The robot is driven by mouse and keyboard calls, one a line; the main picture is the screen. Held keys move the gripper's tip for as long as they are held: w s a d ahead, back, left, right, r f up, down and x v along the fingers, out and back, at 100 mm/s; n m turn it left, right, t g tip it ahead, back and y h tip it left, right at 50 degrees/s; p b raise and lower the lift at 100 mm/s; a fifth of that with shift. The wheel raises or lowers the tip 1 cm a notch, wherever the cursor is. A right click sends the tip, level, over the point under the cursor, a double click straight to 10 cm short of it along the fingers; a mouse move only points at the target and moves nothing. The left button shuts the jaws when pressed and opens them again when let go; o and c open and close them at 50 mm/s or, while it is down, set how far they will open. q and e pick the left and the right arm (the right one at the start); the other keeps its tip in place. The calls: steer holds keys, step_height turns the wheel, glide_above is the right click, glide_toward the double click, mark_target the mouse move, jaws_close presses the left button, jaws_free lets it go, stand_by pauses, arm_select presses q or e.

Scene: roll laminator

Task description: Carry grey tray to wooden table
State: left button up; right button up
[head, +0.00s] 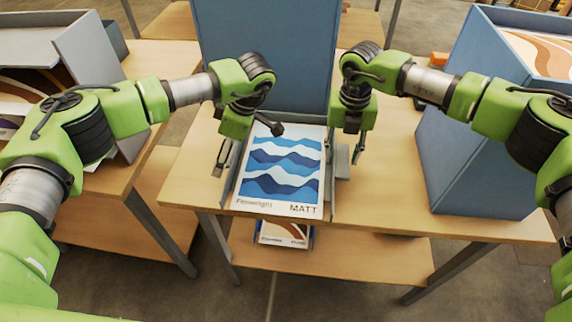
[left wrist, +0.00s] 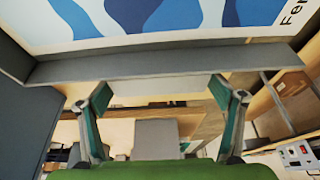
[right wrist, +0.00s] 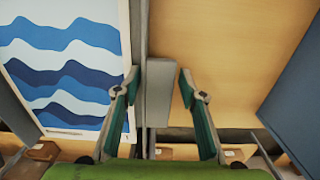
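The grey tray (head: 329,190) lies on a wooden table (head: 385,190), with a blue-and-white wave-pattern print in it. Its grey side wall crosses the left wrist view (left wrist: 165,66) and stands upright in the right wrist view (right wrist: 138,30). My left gripper (head: 229,160) is at the tray's left side, its fingers spread wide below the wall in its wrist view (left wrist: 160,88). My right gripper (head: 347,150) is at the right side. Its fingers stand apart around a grey block (right wrist: 159,95) beside the wall; contact is unclear.
A tall blue panel (head: 265,55) stands behind the tray. A blue box (head: 465,165) stands on the table's right. Another wooden table (head: 125,165) with grey bins is at left. A lower shelf (head: 340,255) holds another print. Bare tabletop lies between tray and blue box.

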arm_select(q)
steer(key=shift+r, duration=0.15)
arm_select(e)
steer(key=shift+a+r, duration=0.1)
arm_select(q)
steer(key=shift+d+r, duration=0.15)
steer(key=shift+r, duration=0.05)
arm_select(e)
steer(key=shift+r, duration=0.15)
arm_select(q)
steer(key=v, duration=1.1)
steer(key=shift+r, duration=0.2)
arm_select(e)
step_height(320, 180, up, 12)
